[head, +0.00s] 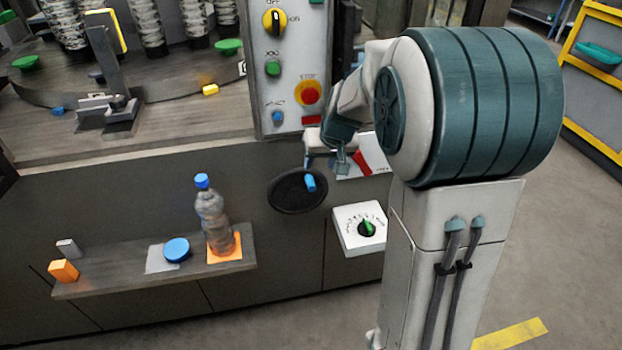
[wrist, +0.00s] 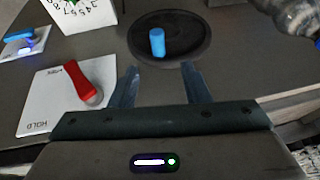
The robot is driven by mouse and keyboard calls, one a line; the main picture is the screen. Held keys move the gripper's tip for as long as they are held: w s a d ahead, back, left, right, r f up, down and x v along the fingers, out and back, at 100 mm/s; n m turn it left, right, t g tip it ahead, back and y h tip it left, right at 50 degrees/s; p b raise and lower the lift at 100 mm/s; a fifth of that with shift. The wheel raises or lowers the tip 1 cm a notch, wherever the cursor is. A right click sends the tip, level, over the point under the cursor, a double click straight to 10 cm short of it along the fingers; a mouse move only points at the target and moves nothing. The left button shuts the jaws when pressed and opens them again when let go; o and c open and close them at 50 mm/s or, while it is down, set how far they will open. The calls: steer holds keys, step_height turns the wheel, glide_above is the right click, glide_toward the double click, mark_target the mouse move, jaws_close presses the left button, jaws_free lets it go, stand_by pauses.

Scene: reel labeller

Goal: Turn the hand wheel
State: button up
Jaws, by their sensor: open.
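The hand wheel (head: 290,198) is a black disc on the grey front panel of the machine, with a blue handle (head: 310,182) near its upper right edge in the head view. In the wrist view the hand wheel (wrist: 190,50) lies beyond my fingertips, with its blue handle (wrist: 157,42) standing out from the face. My gripper (wrist: 160,75) is open and empty, its two fingers pointing toward the wheel with the handle ahead of the gap, apart from them. In the head view my gripper (head: 325,168) is beside the wheel's upper right and partly hidden by my arm.
A red lever on a HOLD plate (wrist: 45,100) is close left of my fingers. A white dial box (head: 360,229) sits right of the wheel. A shelf (head: 130,277) at lower left holds a bottle (head: 213,215) and a blue disc (head: 177,249). A control panel (head: 290,60) rises above.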

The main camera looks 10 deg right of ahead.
mark_target(310, 182)
steer(key=x, duration=1)
steer(key=shift+f, duration=0.2)
jaws_close()
steer(key=shift+r, duration=0.1)
